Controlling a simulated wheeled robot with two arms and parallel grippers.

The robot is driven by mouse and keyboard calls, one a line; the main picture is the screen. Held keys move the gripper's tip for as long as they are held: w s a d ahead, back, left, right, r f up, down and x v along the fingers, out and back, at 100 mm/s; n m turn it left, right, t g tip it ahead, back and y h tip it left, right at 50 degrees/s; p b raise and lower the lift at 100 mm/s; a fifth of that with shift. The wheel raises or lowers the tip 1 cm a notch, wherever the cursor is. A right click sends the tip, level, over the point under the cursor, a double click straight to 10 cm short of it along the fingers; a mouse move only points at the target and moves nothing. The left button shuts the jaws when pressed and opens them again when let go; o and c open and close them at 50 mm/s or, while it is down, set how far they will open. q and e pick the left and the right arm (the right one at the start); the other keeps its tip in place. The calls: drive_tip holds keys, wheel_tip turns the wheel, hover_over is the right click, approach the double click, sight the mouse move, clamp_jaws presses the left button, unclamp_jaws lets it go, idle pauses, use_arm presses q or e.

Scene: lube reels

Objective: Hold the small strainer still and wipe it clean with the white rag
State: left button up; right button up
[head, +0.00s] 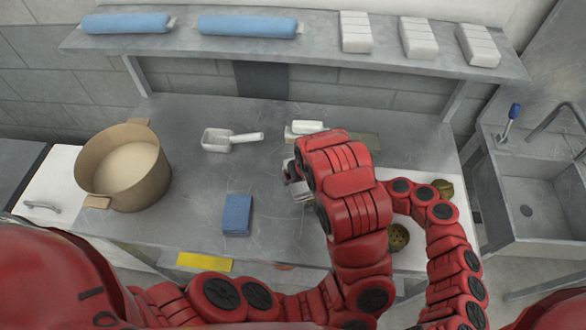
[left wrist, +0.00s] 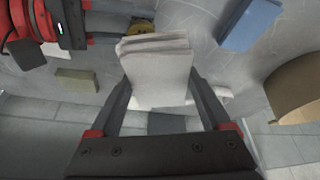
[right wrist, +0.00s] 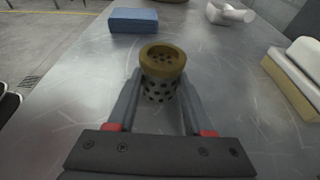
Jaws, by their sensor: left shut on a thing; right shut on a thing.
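The white rag (left wrist: 160,65), a folded pale cloth, is gripped between the fingers of my left gripper (left wrist: 166,88). The small strainer (right wrist: 162,75), a perforated metal cup with a brass rim, stands upright between the closed fingers of my right gripper (right wrist: 160,100). In the left wrist view the brass rim (left wrist: 141,27) shows just beyond the rag's edge; I cannot tell whether they touch.
A blue sponge (head: 237,215), a white scoop (head: 231,139) and a large tan pot (head: 125,168) stand left on the steel table. Two brownish round pieces (head: 398,237) lie right. A sink (head: 530,195) is at far right.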

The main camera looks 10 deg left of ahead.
use_arm(q)
drive_tip(key=shift+s+d+f, duration=0.15)
drive_tip(key=shift+d+f, duration=0.15)
drive_tip(key=shift+f, duration=2.55)
drive_tip(key=shift+f, duration=0.4)
